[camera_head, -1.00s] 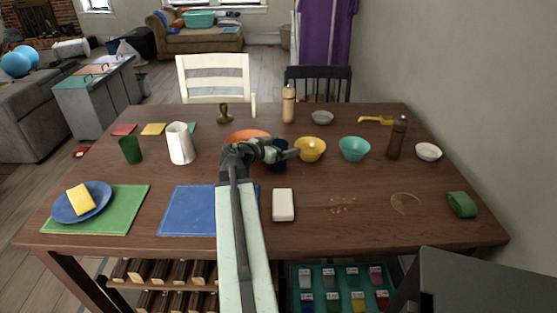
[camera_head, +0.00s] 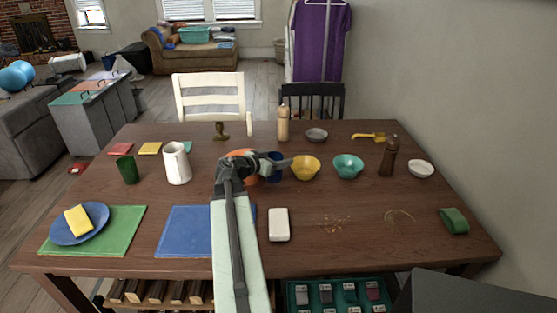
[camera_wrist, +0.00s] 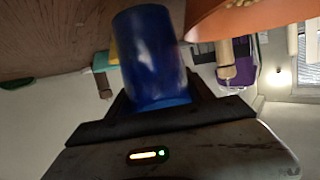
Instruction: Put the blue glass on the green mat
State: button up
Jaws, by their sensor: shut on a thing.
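The blue glass (camera_head: 276,164) is held in my gripper (camera_head: 272,167), above the middle of the table and left of the yellow bowl. The glass also fills the middle of the wrist view (camera_wrist: 150,55), with the dark jaws around its lower part. The green mat (camera_head: 122,236) lies at the table's front left. A blue plate (camera_head: 96,218) with a yellow sponge (camera_head: 77,221) on it covers the mat's left part; its right part is bare. My arm hides part of the glass and of the orange bowl (camera_head: 240,153).
A blue mat (camera_head: 182,232) lies right of the green mat. A white pitcher (camera_head: 176,163) and green cup (camera_head: 127,170) stand behind the mats. A white block (camera_head: 279,225) lies right of my arm. Yellow (camera_head: 305,168) and teal (camera_head: 348,167) bowls stand to the right.

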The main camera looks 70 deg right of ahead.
notch_tip(320, 180, up, 17)
jog(key=p, duration=1.5)
jog(key=shift+p, duration=0.3)
